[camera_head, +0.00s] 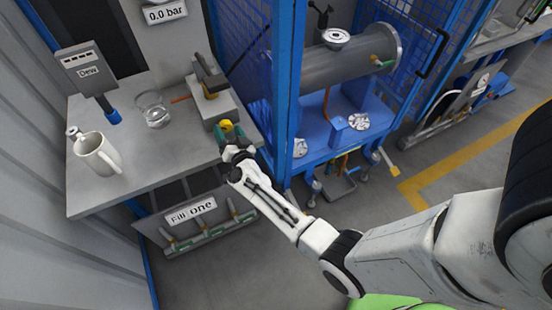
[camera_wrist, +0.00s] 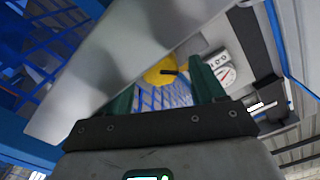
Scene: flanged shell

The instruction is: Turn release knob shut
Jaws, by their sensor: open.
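A yellow knob (camera_head: 226,126) with a dark pointer sits at the right front of the grey bench, by a grey block. It also shows in the wrist view (camera_wrist: 160,72), partly hidden by a grey slab on its left. My gripper (camera_head: 234,140) is right at the knob in the head view and covers part of it. In the wrist view my gripper (camera_wrist: 163,86) has its two green fingers apart, with the knob beyond and between their tips. Nothing is held between them. I cannot tell whether a finger touches the knob.
The bench (camera_head: 130,165) holds a white mug (camera_head: 97,153), a glass dish (camera_head: 152,110) and a grey block with a lever (camera_head: 209,98). A blue post (camera_head: 287,90) stands close right of my gripper. A round dial (camera_wrist: 225,72) shows near the knob.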

